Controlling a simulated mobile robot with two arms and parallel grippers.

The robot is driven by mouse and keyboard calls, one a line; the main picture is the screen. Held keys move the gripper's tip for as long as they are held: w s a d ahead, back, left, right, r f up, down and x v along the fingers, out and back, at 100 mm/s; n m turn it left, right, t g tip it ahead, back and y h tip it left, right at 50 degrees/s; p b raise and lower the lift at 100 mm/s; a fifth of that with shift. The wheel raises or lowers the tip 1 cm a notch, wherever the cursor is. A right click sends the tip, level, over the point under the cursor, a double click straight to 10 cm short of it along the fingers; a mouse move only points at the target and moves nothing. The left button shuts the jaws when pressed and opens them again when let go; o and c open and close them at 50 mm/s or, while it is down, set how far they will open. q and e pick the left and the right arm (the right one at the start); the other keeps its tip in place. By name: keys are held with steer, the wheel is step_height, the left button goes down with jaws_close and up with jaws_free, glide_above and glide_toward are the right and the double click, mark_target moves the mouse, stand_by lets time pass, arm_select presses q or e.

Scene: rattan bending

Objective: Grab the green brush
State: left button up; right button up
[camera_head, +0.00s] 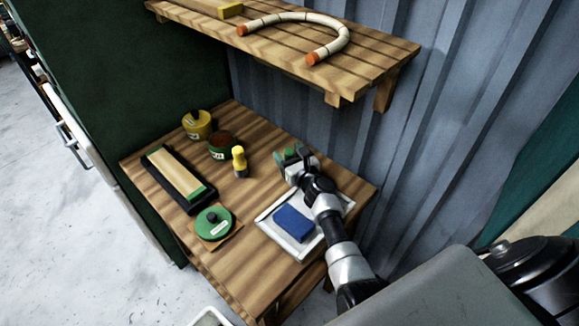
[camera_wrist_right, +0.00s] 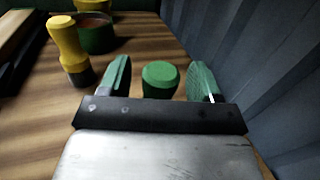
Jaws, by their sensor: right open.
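The green brush (camera_wrist_right: 160,78) shows in the right wrist view as a rounded green handle standing upright between my fingers. Its lower part is hidden behind my gripper body. My right gripper (camera_wrist_right: 161,80) is open, with one green finger on each side of the handle and a visible gap on both sides. In the head view my right gripper (camera_head: 289,154) is low over the back right of the wooden table (camera_head: 225,280), near the corrugated wall, and it mostly hides the brush. My left gripper is not in view.
A yellow brush (camera_head: 239,161) stands left of my right gripper. A white tray (camera_head: 299,252) with a blue block (camera_head: 294,223) lies under my right arm. Green and yellow pots (camera_head: 197,125) and a sanding block (camera_head: 174,172) are further left. A wooden shelf (camera_head: 376,58) hangs above.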

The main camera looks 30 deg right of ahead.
steer(key=c, duration=1.1)
jaws_close()
steer(key=shift+r, duration=0.15)
